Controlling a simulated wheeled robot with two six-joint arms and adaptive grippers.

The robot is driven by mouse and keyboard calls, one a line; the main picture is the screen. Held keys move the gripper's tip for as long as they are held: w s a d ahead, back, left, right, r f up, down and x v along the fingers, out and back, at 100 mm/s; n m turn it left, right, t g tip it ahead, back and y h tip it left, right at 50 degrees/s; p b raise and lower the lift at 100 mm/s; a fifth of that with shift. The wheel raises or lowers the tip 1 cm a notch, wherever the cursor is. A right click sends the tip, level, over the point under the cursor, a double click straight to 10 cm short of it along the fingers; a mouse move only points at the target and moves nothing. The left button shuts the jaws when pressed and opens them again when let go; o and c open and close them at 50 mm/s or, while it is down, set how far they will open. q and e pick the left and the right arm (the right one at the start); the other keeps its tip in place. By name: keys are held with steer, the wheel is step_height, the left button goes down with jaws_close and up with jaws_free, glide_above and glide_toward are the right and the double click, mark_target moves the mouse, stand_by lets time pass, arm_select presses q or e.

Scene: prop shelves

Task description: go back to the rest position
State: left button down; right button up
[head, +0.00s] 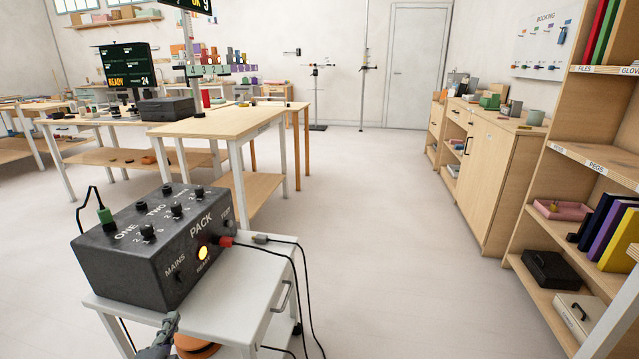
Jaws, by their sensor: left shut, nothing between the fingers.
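My left gripper (165,334) shows at the bottom of the head view, in front of the near edge of a small white cart. It is shut and its fingers hold nothing. A dark grey box labelled PACK (150,245) stands on the cart, just beyond the gripper. It has several black knobs, a lit yellow lamp (203,253), a green plug (105,215) on its left and a red plug (225,242) on its right. My right gripper is not in view.
The white cart (235,300) has a drawer handle, and black cables hang down its right side. A wooden workbench (215,124) stands behind it. Cabinets (480,170) and an open shelf (565,150) line the right. The floor (390,230) between them is clear.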

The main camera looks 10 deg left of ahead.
arm_select(q)
steer(key=s+d+f+n+g+y, duration=0.1)
steer(key=s+d+f+n+g, duration=0.1)
steer(key=s+f+n+g, duration=1.05)
steer(key=s+d+f+g+h+p, duration=0.1)
steer(key=s+d+f+h, duration=0.25)
steer(key=d, duration=0.45)
steer(key=s+d+f+g+h+p, duration=0.1)
steer(key=s+d+f+h, duration=0.3)
steer(key=d, duration=0.4)
steer(key=s+a+f+y+p, duration=0.1)
steer(key=s+a+f+p, duration=0.1)
steer(key=s+p, duration=0.6)
steer(key=s+a+f+g+y+p, duration=0.1)
steer(key=s+a+p, duration=0.4)
steer(key=p, duration=1.5)
steer(key=s+f+n, duration=0.1)
steer(key=s, duration=0.3)
steer(key=shift+s+f, duration=0.15)
steer(key=shift+s, duration=0.05)
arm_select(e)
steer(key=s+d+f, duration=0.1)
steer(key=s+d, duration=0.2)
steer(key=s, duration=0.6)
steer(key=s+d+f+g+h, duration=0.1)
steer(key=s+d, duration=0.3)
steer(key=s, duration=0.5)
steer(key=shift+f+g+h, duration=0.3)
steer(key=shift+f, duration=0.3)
